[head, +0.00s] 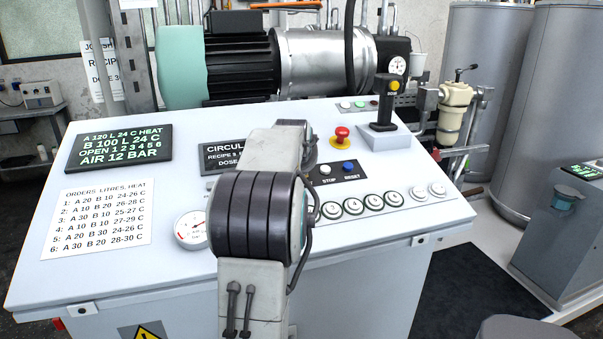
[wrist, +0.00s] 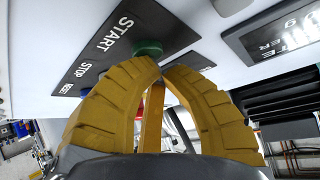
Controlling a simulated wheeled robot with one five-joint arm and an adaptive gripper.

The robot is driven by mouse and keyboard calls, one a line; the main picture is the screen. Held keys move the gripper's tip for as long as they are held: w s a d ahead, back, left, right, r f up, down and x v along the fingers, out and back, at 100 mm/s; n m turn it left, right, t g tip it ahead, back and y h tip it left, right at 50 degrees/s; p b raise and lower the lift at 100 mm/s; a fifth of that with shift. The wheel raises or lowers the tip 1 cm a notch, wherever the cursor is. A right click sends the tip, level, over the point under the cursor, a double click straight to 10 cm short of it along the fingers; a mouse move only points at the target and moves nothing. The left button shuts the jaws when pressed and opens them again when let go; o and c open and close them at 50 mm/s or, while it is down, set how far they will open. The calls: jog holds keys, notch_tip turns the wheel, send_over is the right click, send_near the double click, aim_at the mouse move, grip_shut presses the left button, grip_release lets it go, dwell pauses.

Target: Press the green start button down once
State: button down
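The green start button (wrist: 148,48) shows in the wrist view beside the word START on a dark label plate (wrist: 112,40). My gripper (wrist: 161,73) has two yellow ribbed fingers whose tips meet; it is shut with nothing seen between the tips. The tips are right by the button's near edge; I cannot tell whether they touch it or whether it is pressed. In the head view my arm covers the green button and my gripper.
A red emergency knob (head: 342,133) and a black joystick (head: 385,105) stand behind the buttons on the sloped console (head: 130,260). Numbered round buttons (head: 353,206) line the front. A gauge (head: 191,229) is left of my arm. A dark display (head: 118,148) stands at the left.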

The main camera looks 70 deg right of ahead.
dwell(0.6)
jog(key=shift+s+a+r+p, duration=0.1)
jog(key=shift+r+p, duration=0.15)
jog(key=shift+r, duration=0.15)
jog(key=shift+s+a+r+p, duration=0.1)
jog(key=shift+r+p, duration=0.15)
jog(key=shift+r, duration=0.1)
jog(key=r+p, duration=0.1)
jog(key=a+r, duration=0.1)
jog(key=r, duration=0.1)
jog(key=r+p, duration=0.1)
jog(key=shift+s+a+r+p, duration=0.15)
jog(key=shift+s+r+p, duration=0.2)
dwell(1.0)
